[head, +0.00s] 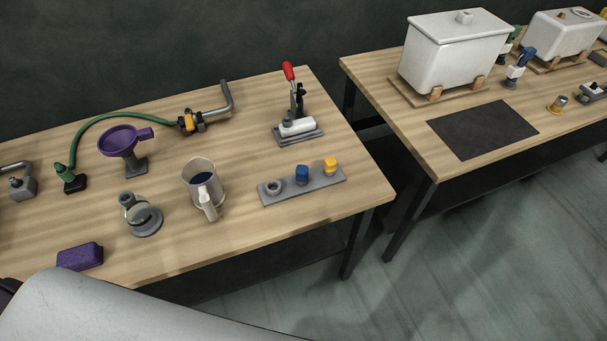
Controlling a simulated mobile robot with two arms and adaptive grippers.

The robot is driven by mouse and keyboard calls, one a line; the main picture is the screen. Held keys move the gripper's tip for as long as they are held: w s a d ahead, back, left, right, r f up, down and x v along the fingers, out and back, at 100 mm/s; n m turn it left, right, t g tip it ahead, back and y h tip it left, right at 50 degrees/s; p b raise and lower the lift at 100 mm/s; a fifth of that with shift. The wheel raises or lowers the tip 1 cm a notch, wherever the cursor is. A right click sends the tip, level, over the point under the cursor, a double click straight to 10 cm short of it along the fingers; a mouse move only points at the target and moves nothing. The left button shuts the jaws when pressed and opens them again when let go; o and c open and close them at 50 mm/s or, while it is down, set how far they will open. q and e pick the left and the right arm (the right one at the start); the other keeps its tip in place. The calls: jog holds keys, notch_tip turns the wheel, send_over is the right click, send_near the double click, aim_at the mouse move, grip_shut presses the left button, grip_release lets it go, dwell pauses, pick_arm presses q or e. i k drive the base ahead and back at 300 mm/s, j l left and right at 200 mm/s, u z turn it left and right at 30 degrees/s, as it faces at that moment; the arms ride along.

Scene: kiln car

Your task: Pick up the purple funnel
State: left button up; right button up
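The purple funnel (118,142) stands upright on a grey stand (135,168) on the left wooden table (240,232). Its wide mouth faces up and a short purple handle points right. A green hose (110,117) arcs behind it. Neither of my grippers shows in the head view.
Around the funnel stand a grey mug with dark liquid (191,174), a grey round-based device (147,222), a purple block (80,256), a yellow-handled valve (189,122), a red-handled clamp (298,127) and a grey strip (318,184). A gap separates the right table (410,128).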

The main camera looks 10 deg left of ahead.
aim_at(119, 142)
jog(key=i+j+u, duration=0.1)
jog(key=u, duration=1.55)
jog(key=i+j, duration=0.05)
